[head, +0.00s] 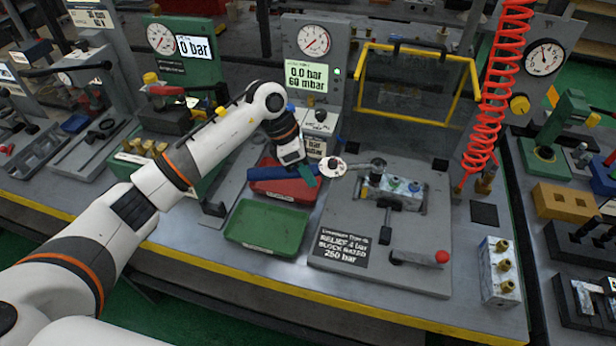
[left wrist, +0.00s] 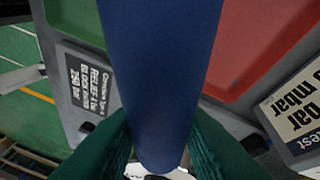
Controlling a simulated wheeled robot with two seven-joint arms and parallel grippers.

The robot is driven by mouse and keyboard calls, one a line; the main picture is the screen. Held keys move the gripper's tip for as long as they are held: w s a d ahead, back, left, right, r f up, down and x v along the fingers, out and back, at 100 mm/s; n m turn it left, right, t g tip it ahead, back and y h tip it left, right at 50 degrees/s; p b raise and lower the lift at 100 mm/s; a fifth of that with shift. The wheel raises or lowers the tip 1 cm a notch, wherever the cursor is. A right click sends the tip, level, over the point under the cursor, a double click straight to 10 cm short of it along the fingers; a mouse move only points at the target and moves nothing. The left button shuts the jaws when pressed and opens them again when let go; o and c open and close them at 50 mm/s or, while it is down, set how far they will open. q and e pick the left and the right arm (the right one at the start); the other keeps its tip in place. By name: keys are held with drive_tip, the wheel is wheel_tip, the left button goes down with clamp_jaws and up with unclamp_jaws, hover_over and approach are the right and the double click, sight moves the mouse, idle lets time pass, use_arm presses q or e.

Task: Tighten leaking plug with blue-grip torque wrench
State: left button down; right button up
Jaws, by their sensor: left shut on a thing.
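My left gripper (head: 311,174) is shut on the blue handle of the torque wrench. In the left wrist view the blue grip (left wrist: 160,70) runs between my green fingers (left wrist: 158,150). In the head view a round pale dial (head: 332,167) shows beside the fingers, and the wrench shaft runs right to a dark head (head: 377,164) at the back left of the valve block (head: 398,188). I cannot tell whether the head sits on a plug. The block is held in a fixture on the grey plate (head: 420,270). The right gripper is out of view.
A green tray (head: 268,247) and a red tray (head: 268,188) lie left of the plate. A red-knobbed lever (head: 441,257) is at the front. A yellow-framed guard (head: 418,118) stands behind, and a red coiled hose (head: 497,90) hangs right. A brass-fitted block (head: 497,272) stands front right.

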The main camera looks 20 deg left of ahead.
use_arm(q)
drive_tip(key=shift+w+r, duration=0.1)
drive_tip(key=shift+w, duration=0.05)
drive_tip(key=w+m+b, duration=0.2)
drive_tip(key=b, duration=0.1)
drive_tip(key=shift+w+a+g, duration=0.2)
drive_tip(key=shift+a+g, duration=0.15)
drive_tip(key=shift+g, duration=0.05)
idle(0.4)
idle(0.3)
drive_tip(key=shift+s+d+n+t, duration=0.25)
drive_tip(key=shift+s+n+t, duration=0.15)
drive_tip(key=shift+s+n, duration=0.45)
